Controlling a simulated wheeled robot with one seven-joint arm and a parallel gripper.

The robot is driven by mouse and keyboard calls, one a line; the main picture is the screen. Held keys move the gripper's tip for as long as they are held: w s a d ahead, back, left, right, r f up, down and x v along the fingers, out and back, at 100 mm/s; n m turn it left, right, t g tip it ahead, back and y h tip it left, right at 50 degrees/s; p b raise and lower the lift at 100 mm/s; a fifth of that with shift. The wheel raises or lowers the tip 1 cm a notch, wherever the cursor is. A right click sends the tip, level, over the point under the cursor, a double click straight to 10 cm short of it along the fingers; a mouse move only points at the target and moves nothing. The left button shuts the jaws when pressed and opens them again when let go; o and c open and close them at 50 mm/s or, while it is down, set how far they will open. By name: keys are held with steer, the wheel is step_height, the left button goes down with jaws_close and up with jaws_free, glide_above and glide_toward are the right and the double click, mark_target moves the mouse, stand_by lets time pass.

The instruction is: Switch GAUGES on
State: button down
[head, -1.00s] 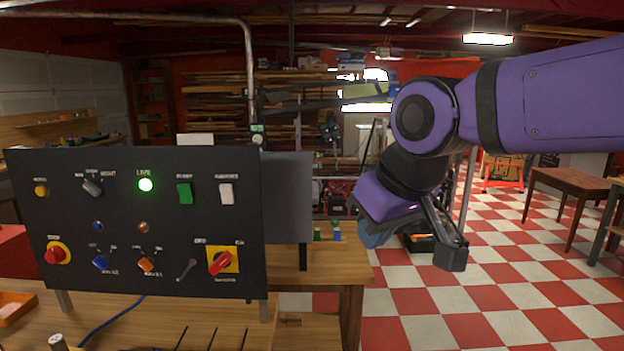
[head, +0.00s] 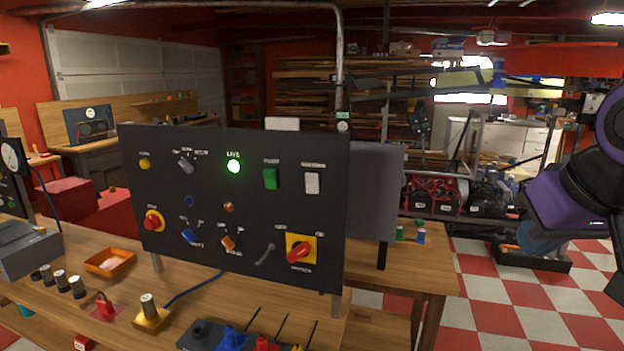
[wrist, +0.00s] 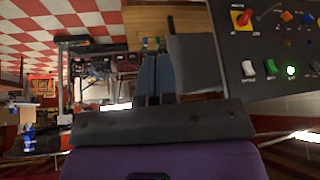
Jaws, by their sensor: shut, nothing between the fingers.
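The dark control panel (head: 215,258) stands on the wooden bench. The white rocker switch (head: 312,183) at its upper right has a small label above that looks like GAUGES; the tilt of the rocker is too small to tell. The white rocker also shows in the wrist view (wrist: 248,68), where the scene is upside down. My gripper (wrist: 156,56) is shut and empty, its fingers pointing away from the wrist camera, with the panel off to the right of them.
A green rocker (head: 270,178) is just left of the white one, and a lit green LIVE lamp (head: 233,166) is further left. A red and yellow rotary switch (head: 300,250) sits below. A grey plate (head: 375,190) stands right of the panel. Checkered floor (head: 500,310) is open at right.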

steer(key=w+a+f+m+t+y, duration=0.1)
steer(key=w+a+m+t, duration=0.1)
steer(key=w+a, duration=0.35)
steer(key=w+a+m+t, duration=0.1)
steer(key=w+a, duration=0.1)
steer(key=w, duration=0.6)
steer(key=m+t+y, duration=0.6)
glide_toward(307, 187)
steer(key=s, duration=0.4)
steer(key=a+f+m+t+y, duration=0.2)
steer(key=a+f+m+t, duration=0.1)
steer(key=a+m, duration=0.4)
steer(key=shift+w+a+f+m, duration=0.25)
steer(key=shift+a+f+m, duration=0.05)
steer(key=shift+f, duration=0.05)
steer(key=shift+w, duration=0.1)
steer(key=shift+w+d+r, duration=0.45)
steer(key=shift+w+r, duration=0.2)
steer(key=shift+w, duration=0.6)
steer(key=shift+w+d+r, duration=0.5)
steer(key=shift+w+r, duration=0.1)
steer(key=shift+w, duration=0.6)
steer(key=shift+w+d+r, duration=0.45)
steer(key=shift+w+r, duration=0.2)
steer(key=shift+w, duration=0.6)
steer(key=shift+w+d+r, duration=0.15)
steer(key=shift+w, duration=0.2)
